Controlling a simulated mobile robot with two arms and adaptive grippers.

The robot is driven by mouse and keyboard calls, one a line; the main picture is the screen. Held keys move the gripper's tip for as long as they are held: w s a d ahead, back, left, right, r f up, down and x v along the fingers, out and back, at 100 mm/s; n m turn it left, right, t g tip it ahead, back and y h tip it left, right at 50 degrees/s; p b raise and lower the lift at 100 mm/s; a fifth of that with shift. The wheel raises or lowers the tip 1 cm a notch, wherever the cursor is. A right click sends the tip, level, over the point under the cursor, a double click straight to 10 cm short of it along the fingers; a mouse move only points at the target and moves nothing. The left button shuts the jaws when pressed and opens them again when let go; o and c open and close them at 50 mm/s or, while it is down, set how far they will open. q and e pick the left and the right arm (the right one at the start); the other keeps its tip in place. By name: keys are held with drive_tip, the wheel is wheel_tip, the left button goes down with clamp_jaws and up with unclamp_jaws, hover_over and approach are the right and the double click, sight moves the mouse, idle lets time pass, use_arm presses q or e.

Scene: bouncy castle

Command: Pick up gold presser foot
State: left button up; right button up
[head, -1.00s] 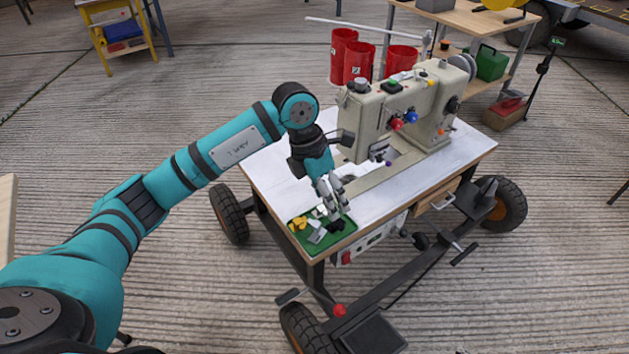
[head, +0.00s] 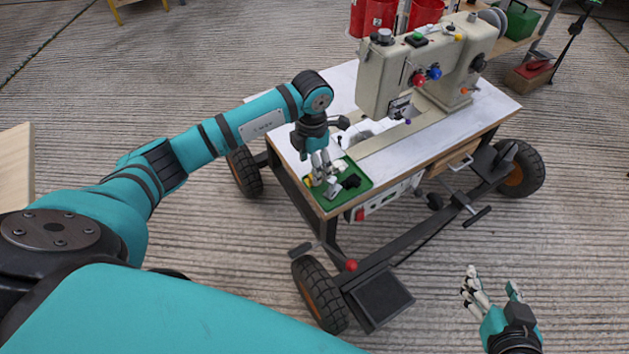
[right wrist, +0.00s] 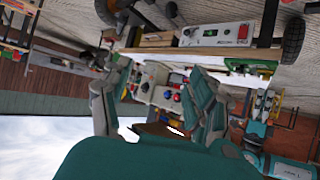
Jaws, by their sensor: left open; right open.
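The green tray (head: 356,184) lies on the near left corner of the sewing table. The gold presser foot (head: 308,182) shows as a small yellow patch at the tray's left side, partly hidden by my left gripper. My left gripper (head: 319,178) is open and points down over the tray's left part, close to the gold foot; I cannot tell whether it touches. A silver foot (head: 333,191) and a black foot (head: 350,181) lie to its right. My right gripper (head: 492,284) is open and empty, off the table at lower right; its fingers also show in the right wrist view (right wrist: 155,110).
The sewing machine (head: 415,72) stands on the white tabletop (head: 285,150) behind the tray. The wheeled frame has tyres (head: 318,295) and a black pedal (head: 372,300). Red bins (head: 380,15) stand behind. The concrete floor at lower right is clear around my right gripper.

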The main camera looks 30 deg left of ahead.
use_arm(q)
wheel_tip(320, 180, down, 6)
drive_tip(key=shift+w+r+b, duration=0.15)
drive_tip(key=shift+r+b, duration=0.05)
drive_tip(key=shift+b, duration=0.75)
drive_tip(key=shift+f, duration=0.1)
use_arm(e)
drive_tip(key=w+a+r+t+y, duration=0.1)
drive_tip(key=w+r+t, duration=0.3)
drive_tip(key=r, duration=0.4)
drive_tip(key=shift+a+r+t+y, duration=0.15)
drive_tip(key=shift+a+t+y, duration=0.25)
drive_tip(key=shift+a+t, duration=0.35)
use_arm(q)
drive_tip(key=shift+c, duration=0.4)
use_arm(e)
drive_tip(key=shift+d, duration=0.1)
use_arm(q)
drive_tip(key=c, duration=1.2)
